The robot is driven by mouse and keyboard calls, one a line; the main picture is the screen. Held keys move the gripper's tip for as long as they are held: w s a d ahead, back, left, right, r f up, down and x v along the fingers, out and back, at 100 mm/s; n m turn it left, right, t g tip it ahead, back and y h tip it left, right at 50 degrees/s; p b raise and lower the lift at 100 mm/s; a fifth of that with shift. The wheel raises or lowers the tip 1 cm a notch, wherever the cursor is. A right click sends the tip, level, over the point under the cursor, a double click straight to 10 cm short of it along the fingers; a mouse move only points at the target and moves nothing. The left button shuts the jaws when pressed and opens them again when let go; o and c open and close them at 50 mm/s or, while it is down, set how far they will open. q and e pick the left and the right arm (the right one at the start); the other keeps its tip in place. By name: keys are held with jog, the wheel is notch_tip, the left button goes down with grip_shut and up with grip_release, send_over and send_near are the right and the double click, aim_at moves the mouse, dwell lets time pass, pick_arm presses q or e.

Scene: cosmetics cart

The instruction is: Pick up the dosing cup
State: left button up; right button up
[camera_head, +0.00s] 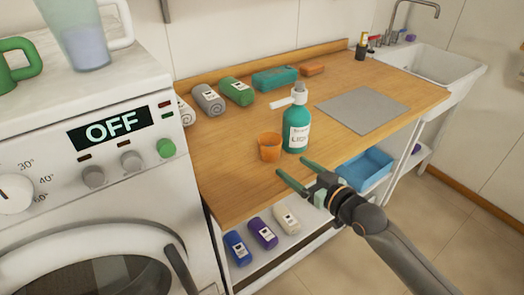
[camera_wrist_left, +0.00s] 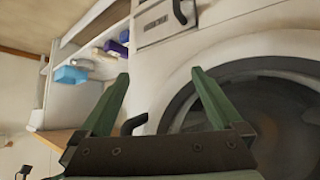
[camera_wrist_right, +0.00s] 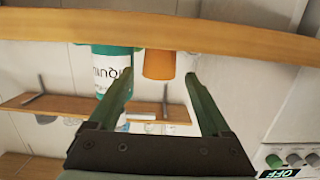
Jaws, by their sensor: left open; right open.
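The dosing cup is a small orange cup (camera_head: 270,147) standing upright on the wooden counter, just left of the teal liquid bottle. My right gripper (camera_head: 292,171) is open and empty near the counter's front edge, in front of the cup and a little to its right. In the right wrist view, the cup (camera_wrist_right: 159,64) shows beyond the open fingers (camera_wrist_right: 159,80), between their directions, and apart from them. My left gripper (camera_wrist_left: 158,75) is open and empty in the left wrist view, facing the washing machine; it is not in the head view.
The teal bottle (camera_head: 297,130) stands close beside the cup. Rolled towels (camera_head: 208,99) lie at the back of the counter (camera_head: 225,160), and a grey mat (camera_head: 362,110) lies to the right. The washing machine (camera_head: 90,190) stands left. A blue bin (camera_head: 366,168) is on the lower shelf.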

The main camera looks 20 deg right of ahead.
aim_at(276, 155)
jog(key=x, duration=1.1)
jog(key=shift+w+r, duration=0.15)
jog(key=c, duration=1.2)
jog(key=shift+r, duration=0.2)
